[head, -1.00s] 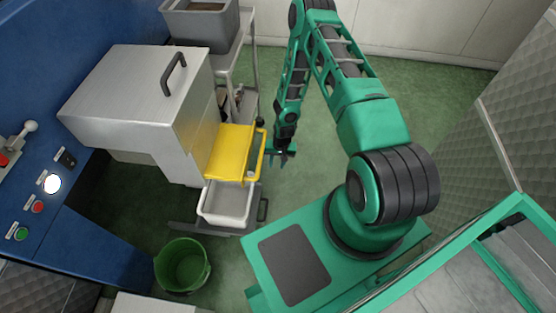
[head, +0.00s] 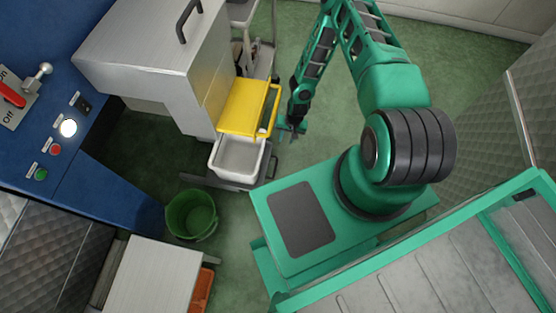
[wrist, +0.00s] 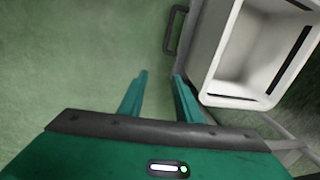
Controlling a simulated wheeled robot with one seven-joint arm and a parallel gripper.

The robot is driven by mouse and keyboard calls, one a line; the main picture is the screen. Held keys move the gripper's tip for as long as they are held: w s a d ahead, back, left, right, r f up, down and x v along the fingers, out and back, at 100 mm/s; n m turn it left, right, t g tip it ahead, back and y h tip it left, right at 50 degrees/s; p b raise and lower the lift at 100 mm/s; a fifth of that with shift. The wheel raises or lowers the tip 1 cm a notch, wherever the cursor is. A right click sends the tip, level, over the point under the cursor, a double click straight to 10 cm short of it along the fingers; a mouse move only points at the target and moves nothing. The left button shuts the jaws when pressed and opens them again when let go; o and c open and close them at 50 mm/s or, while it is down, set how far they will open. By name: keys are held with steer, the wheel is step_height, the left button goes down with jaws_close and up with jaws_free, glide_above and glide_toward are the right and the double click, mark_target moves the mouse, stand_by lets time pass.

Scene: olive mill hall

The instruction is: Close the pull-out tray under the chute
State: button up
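The pull-out tray is a white open bin (head: 238,158) under the yellow chute (head: 247,106). It sticks out from below the steel machine and looks empty. Its dark handle (head: 272,167) is on its right side. In the wrist view the tray (wrist: 232,50) is at upper right, with the handle (wrist: 174,30) beyond my fingertips. My gripper (head: 293,130) is right of the chute and tray, apart from both. In the wrist view my gripper (wrist: 160,80) has its two fingers spread with only floor between them.
The steel machine (head: 150,75) stands left of the tray. A green bucket (head: 191,215) is on the floor at lower left of the tray. A blue panel (head: 45,130) with a lever and buttons is at far left. Green floor (head: 330,135) is clear right of my gripper.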

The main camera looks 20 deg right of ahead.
glide_toward(275, 168)
steer(key=shift+m+y, duration=0.3)
steer(key=shift+m, duration=0.1)
steer(key=f, duration=0.7)
steer(key=shift+w+a+f, duration=0.3)
steer(key=shift+w+f, duration=0.05)
steer(key=shift+f, duration=0.05)
jaws_close()
